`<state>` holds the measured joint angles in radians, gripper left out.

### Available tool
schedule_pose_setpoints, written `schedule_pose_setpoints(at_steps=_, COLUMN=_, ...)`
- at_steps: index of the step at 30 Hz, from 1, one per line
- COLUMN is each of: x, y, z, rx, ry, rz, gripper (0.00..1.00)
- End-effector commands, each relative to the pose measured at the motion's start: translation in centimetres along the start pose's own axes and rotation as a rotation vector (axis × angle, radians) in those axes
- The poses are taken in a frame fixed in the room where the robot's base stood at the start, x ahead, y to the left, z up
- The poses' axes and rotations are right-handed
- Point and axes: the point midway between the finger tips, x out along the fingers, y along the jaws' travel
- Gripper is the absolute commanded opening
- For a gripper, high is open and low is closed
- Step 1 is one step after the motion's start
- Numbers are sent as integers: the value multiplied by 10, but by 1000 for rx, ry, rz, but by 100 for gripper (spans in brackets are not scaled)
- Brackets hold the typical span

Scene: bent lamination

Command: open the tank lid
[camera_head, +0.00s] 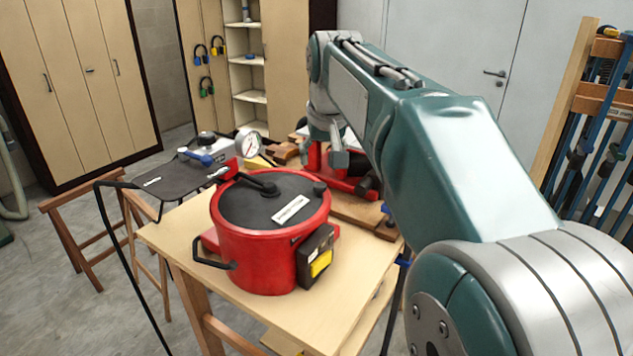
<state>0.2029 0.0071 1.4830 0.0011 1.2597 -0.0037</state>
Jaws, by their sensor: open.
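A red round tank (258,258) stands upright on a light wooden table. Its dark grey lid (245,205) lies flat on top, and the lid looks closed. The lid carries a black handle (262,187) and a white label (291,209). A side handle (212,258) and a black box with a yellow patch (316,256) are on the tank's wall. My gripper (338,155) hangs at the end of my arm, behind and to the right of the tank, apart from the lid. Its fingers are small and partly hidden by my arm.
The table (183,228) has clear wood left of the tank. A pressure gauge (247,143) rises behind it. Red clamp-like equipment (346,182) stands under my gripper. A clamp rack (600,120) is at the far right.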

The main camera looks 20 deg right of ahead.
Motion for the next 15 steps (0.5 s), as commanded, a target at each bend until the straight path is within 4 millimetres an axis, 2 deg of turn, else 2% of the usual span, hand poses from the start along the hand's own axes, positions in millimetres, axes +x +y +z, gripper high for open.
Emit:
schedule_pose_setpoints(at_steps=3, x=24, y=0, z=1, rx=1, ry=-4, rz=0, gripper=76)
schedule_pose_setpoints(at_steps=9, x=59, y=0, z=1, rx=1, ry=-2, rz=0, gripper=76)
schedule_pose_setpoints(at_steps=15, x=80, y=0, z=0, rx=1, ry=0, rz=0, gripper=76)
